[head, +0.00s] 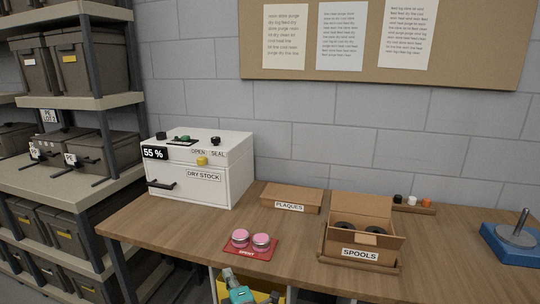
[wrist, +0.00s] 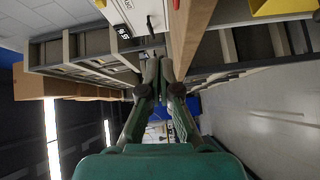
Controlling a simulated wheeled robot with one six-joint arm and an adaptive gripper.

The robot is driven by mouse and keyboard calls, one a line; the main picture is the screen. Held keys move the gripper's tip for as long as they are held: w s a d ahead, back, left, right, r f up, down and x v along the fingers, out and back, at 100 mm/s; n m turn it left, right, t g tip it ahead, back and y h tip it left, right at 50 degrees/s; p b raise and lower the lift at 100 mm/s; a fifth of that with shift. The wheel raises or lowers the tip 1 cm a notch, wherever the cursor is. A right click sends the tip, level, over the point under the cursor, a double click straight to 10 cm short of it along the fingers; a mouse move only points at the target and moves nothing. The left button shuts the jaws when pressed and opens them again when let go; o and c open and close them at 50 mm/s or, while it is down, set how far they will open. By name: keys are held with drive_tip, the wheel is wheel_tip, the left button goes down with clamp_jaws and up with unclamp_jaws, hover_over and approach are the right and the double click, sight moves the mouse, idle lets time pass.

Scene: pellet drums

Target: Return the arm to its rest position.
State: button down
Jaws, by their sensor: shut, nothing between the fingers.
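My gripper (wrist: 160,68) shows in the wrist view, with its two dark fingers brought together at the tips and nothing between them. Past the fingertips in that view are the edge of the wooden bench (wrist: 188,40) and part of the white dry stock box (wrist: 130,18). In the head view a green and grey part of my arm shows at the bottom edge, in front of the bench (head: 185,262). The rest of the arm is out of that view.
On the bench stand the white dry stock box (head: 200,172), a red mat (head: 250,254) with two pink-topped tubs, a plaques box (head: 290,197), an open spools box (head: 361,253) and a blue stand (head: 513,246). A shelf rack (head: 85,190) with grey bins stands left. A yellow container (head: 262,296) is below the bench front.

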drive_tip(key=s+d+f+m+h, duration=0.1)
drive_tip(key=s+d+f+m, duration=0.2)
drive_tip(key=s+d+f, duration=0.35)
drive_tip(key=s+d+f+m+h, duration=0.2)
drive_tip(key=s+d+f+m, duration=0.2)
drive_tip(key=s+d, duration=0.5)
drive_tip(key=s+d+f+m+h, duration=0.1)
drive_tip(key=s+d+f+m, duration=0.35)
drive_tip(key=s, duration=0.65)
drive_tip(key=s+d+m+h, duration=0.15)
drive_tip(key=s+d, duration=0.25)
drive_tip(key=s, duration=0.5)
drive_tip(key=s+d+m+h, duration=0.1)
drive_tip(key=s+d+m, duration=0.2)
drive_tip(key=s, duration=0.6)
drive_tip(key=s+d+r+m+g+h, duration=0.1)
drive_tip(key=s+d+r+m, duration=0.2)
drive_tip(key=s+r+m, duration=0.3)
drive_tip(key=r+v, duration=0.1)
drive_tip(key=v, duration=0.6)
drive_tip(key=shift+r, duration=0.4)
